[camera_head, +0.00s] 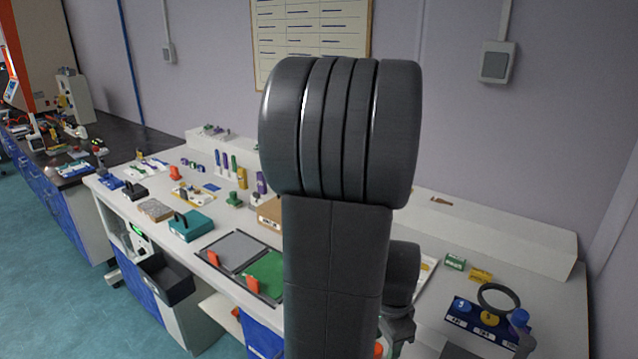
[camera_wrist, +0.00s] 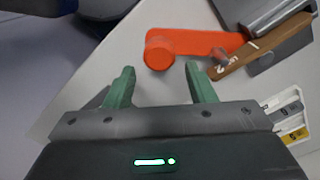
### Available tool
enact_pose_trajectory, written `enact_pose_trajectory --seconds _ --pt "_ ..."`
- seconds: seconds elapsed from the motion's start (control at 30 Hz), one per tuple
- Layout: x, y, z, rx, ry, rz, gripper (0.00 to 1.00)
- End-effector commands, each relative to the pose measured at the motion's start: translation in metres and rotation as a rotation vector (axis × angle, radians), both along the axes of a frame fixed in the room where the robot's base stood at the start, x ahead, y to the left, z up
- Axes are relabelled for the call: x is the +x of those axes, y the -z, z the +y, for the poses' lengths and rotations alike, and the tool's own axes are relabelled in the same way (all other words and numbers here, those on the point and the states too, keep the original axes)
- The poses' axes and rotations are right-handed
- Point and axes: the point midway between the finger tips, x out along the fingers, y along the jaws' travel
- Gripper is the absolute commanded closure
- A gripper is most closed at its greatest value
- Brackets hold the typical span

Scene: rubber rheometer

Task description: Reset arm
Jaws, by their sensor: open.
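My arm stands upright in the middle of the head view and hides part of the bench (camera_head: 420,325). My gripper (camera_wrist: 160,82) shows in the wrist view with its two green fingers spread apart and nothing between them. Just beyond the fingertips an orange part (camera_wrist: 205,43) with a round knob lies over the pale bench top. A brown wooden-looking strip (camera_wrist: 262,45) with marks on it lies to its right, close to the right finger. I cannot tell whether the fingers touch anything. My gripper's fingers are not clearly visible in the head view.
The bench holds a green and grey panel (camera_head: 240,248), a teal box (camera_head: 191,226), a dark ring (camera_head: 498,297) and several small items. A wall (camera_head: 450,130) stands behind. Teal floor (camera_head: 60,275) is clear at left.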

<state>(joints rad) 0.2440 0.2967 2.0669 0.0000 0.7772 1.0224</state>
Motion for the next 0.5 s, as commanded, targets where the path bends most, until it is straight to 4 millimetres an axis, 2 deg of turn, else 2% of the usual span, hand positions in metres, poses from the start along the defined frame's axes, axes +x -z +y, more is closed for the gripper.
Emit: enact_pose_trajectory --seconds 0.5 --pt "0.02 -0.001 -0.035 0.0 -0.332 0.001 0.5"
